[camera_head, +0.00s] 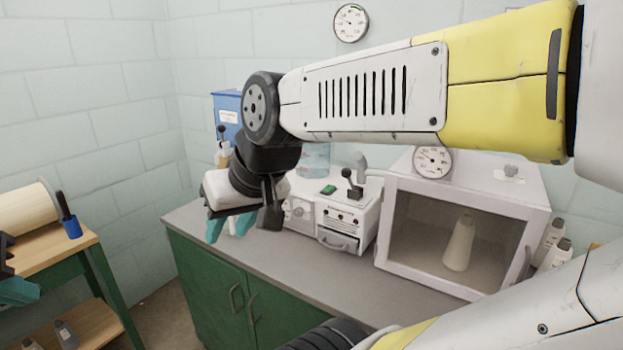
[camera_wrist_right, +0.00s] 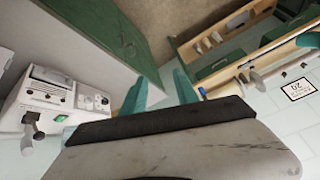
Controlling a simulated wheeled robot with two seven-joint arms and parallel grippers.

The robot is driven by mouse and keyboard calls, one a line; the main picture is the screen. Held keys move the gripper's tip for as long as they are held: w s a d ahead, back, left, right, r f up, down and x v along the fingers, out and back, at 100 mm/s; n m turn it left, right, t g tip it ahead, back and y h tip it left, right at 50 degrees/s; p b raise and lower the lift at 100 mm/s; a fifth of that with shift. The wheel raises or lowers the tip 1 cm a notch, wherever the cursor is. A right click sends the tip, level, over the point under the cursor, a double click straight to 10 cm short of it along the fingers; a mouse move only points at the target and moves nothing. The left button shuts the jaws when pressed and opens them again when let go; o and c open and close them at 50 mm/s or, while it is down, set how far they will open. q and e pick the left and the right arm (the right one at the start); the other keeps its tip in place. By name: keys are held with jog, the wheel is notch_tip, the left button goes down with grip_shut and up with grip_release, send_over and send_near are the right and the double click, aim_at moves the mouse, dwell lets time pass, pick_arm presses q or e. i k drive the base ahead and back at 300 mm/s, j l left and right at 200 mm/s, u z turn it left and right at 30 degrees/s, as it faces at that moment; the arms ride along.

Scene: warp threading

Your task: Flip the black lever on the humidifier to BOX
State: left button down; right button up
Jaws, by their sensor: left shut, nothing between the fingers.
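The humidifier (camera_head: 350,213) is a white box on the grey counter, with a green switch, front knobs and a drawer handle. Its black lever (camera_head: 352,183) stands up on top, near a grey pipe elbow. In the right wrist view the humidifier (camera_wrist_right: 48,98) is at the left, and the lever (camera_wrist_right: 32,122) shows at its lower edge. My right gripper (camera_head: 228,228) points down over the counter's left part, left of the humidifier and apart from it. Its teal fingers (camera_wrist_right: 160,88) are apart and empty. My left gripper (camera_head: 18,290) is shut and empty at the left edge, partly cut off.
A clear-fronted white box (camera_head: 462,232) with a pale cone inside stands right of the humidifier. A gauge (camera_head: 432,161) sits on it. A blue box (camera_head: 228,108) is behind my right arm. A wooden bench (camera_head: 70,246) with a spool stands left.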

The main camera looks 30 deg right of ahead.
aim_at(345, 173)
jog(key=z, duration=1.5)
jog(key=i+j, duration=0.25)
jog(key=i, duration=0.15)
jog(key=i+j+u, duration=0.1)
jog(key=i+j, duration=0.2)
jog(key=i, duration=0.05)
